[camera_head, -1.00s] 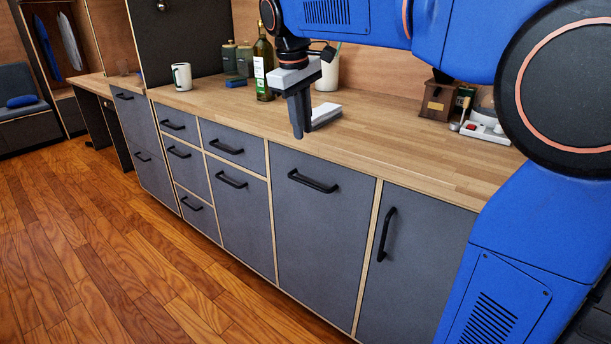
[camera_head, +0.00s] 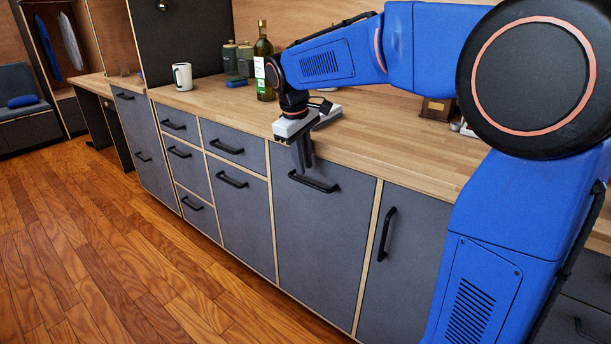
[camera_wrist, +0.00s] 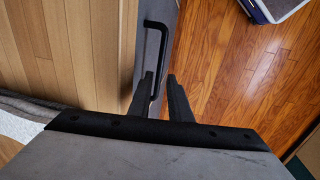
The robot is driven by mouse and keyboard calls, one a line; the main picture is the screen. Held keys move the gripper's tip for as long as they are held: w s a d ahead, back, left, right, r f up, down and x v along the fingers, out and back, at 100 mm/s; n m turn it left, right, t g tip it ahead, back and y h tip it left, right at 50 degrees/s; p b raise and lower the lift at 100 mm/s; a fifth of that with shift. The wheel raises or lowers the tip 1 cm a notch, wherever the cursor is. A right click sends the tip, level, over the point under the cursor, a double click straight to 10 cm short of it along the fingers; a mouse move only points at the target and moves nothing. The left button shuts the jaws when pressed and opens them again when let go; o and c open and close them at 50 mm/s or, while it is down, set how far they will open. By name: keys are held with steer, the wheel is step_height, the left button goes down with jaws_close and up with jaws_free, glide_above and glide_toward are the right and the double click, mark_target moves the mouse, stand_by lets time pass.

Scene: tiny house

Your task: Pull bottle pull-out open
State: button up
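A grey cabinet front (camera_head: 318,240) with a black horizontal bar handle (camera_head: 325,188) stands below the counter and is closed flush; no label shows that it is the bottle pull-out. My gripper (camera_head: 303,170) points down just at this handle, in front of the counter edge. In the wrist view the two fingers (camera_wrist: 160,78) are apart, and the handle (camera_wrist: 164,45) runs between them in the picture. I cannot tell whether the fingers touch the handle or how deep it sits between them.
A neighbouring grey front (camera_head: 400,260) with a vertical handle (camera_head: 386,235) is to the right. Several closed drawers are to the left. A green bottle (camera_head: 263,70) and a white mug (camera_head: 182,77) stand on the counter (camera_head: 225,110). The wooden floor (camera_head: 130,270) ahead is clear.

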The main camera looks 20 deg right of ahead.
mark_target(306, 183)
steer(key=shift+w+d+f, duration=0.1)
steer(key=shift+d+f, duration=0.05)
steer(key=shift+f, duration=0.65)
steer(key=shift+w+d+f, duration=0.1)
steer(key=shift+f, duration=0.75)
steer(key=shift+w+d+f, duration=0.1)
steer(key=shift+d+f, duration=0.05)
steer(key=shift+f, duration=0.65)
steer(key=shift+c, duration=0.6)
jaws_close()
